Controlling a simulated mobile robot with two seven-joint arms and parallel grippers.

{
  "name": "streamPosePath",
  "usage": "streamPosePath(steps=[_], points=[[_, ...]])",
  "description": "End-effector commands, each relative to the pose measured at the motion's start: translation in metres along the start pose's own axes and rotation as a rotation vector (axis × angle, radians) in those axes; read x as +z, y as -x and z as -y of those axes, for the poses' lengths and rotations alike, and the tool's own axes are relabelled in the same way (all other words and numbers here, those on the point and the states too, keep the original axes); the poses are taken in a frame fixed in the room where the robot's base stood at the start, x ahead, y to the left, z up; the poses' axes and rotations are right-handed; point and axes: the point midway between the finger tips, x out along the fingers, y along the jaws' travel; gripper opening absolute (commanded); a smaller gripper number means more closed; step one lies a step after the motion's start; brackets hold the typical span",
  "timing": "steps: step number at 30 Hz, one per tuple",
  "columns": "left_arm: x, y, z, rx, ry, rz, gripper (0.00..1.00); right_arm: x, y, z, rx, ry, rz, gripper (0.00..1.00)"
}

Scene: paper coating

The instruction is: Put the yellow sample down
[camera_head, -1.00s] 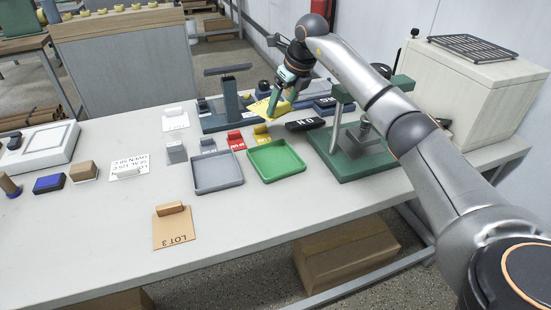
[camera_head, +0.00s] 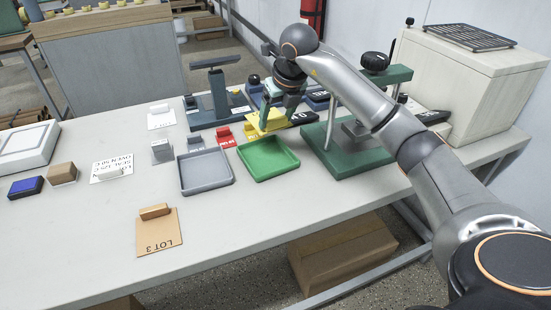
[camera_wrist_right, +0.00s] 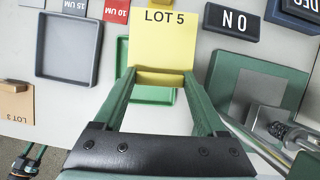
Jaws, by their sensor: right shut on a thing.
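My right gripper (camera_head: 276,112) is shut on the yellow sample (camera_head: 260,126), a flat card with a raised grip block. In the right wrist view the card (camera_wrist_right: 163,40) reads "LOT 5", and its block (camera_wrist_right: 160,78) sits between my fingertips (camera_wrist_right: 160,82). The sample is held roughly level over the far edge of the green tray (camera_head: 268,172). In the wrist view the card and block hide part of that tray (camera_wrist_right: 150,96). A teal-fingered gripper, seemingly my left one (camera_wrist_right: 28,158), shows small at the lower left of the wrist view; its opening is unclear.
A grey tray (camera_head: 206,185) lies left of the green one. A green press (camera_head: 345,160) stands close to the right. Red (camera_head: 226,138) and other labelled blocks lie behind the trays. A brown "LOT 3" card (camera_head: 158,238) lies in front, with bare table around it.

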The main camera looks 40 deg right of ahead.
Motion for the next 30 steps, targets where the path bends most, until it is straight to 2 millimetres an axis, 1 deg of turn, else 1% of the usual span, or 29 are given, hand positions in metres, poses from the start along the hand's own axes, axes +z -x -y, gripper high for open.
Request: streamPosePath(steps=[1,3,6,9,11,14,18,21,30], points=[[0.001,-0.002,0.000,0.001,-0.001,0.000,0.59,-0.014,-0.011,-0.004,-0.002,0.004,-0.006,0.12],[0.001,-0.003,0.000,0.001,-0.002,0.000,0.59,-0.027,-0.019,-0.010,-0.002,0.003,-0.006,0.12],[0.001,-0.003,0.000,0.001,-0.002,0.001,0.59,-0.042,-0.027,-0.016,-0.001,0.002,-0.003,0.12],[0.000,-0.004,0.000,0.002,-0.003,0.001,0.59,-0.050,-0.033,-0.020,-0.001,0.000,-0.002,0.12],[-0.001,-0.004,0.000,0.002,-0.003,0.000,0.59,-0.053,-0.034,-0.021,-0.001,0.000,-0.001,0.12],[0.000,-0.004,0.000,0.002,-0.003,0.000,0.59,-0.061,-0.040,-0.024,-0.001,0.001,-0.003,0.12],[-0.001,-0.004,0.000,0.002,-0.004,-0.001,0.59,-0.070,-0.059,-0.024,0.000,-0.001,-0.005,0.12],[-0.001,-0.004,0.000,0.002,-0.004,-0.002,0.59,-0.072,-0.066,-0.024,0.000,0.000,-0.002,0.12],[-0.001,-0.005,0.001,0.002,-0.005,-0.005,0.59,-0.072,-0.068,-0.024,0.000,0.000,-0.001,0.12]])
